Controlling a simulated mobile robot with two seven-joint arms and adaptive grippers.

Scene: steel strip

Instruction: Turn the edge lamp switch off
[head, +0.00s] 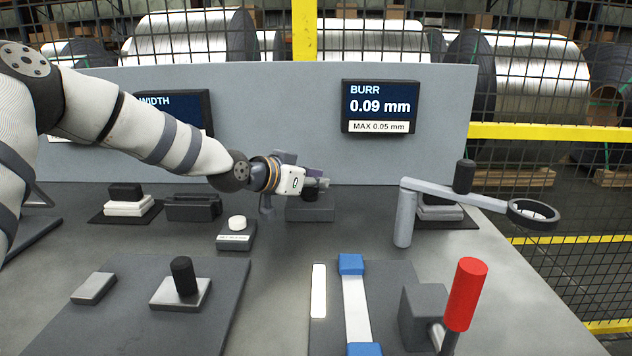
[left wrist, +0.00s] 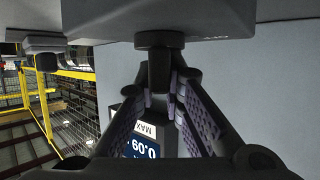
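A grey box with a round dark knob (head: 310,194), which looks like the lamp switch, stands at the foot of the back panel. Its label cannot be read. My left gripper (head: 318,184) is at this knob, partly covering it in the head view. In the left wrist view, the fingers (left wrist: 162,92) converge on both sides of the dark knob's narrow part (left wrist: 159,72) and appear shut on it. The grey box (left wrist: 160,20) fills the top of that view. A strip (head: 318,290) glows white on the bench, seemingly the edge lamp. My right gripper is not in view.
A white push button (head: 237,223) on a dark box stands left of the switch. A magnifier arm (head: 450,192) and a red-handled lever (head: 465,294) are to the right. A screen (head: 380,106) reading BURR 0.09 mm hangs on the back panel (head: 270,90).

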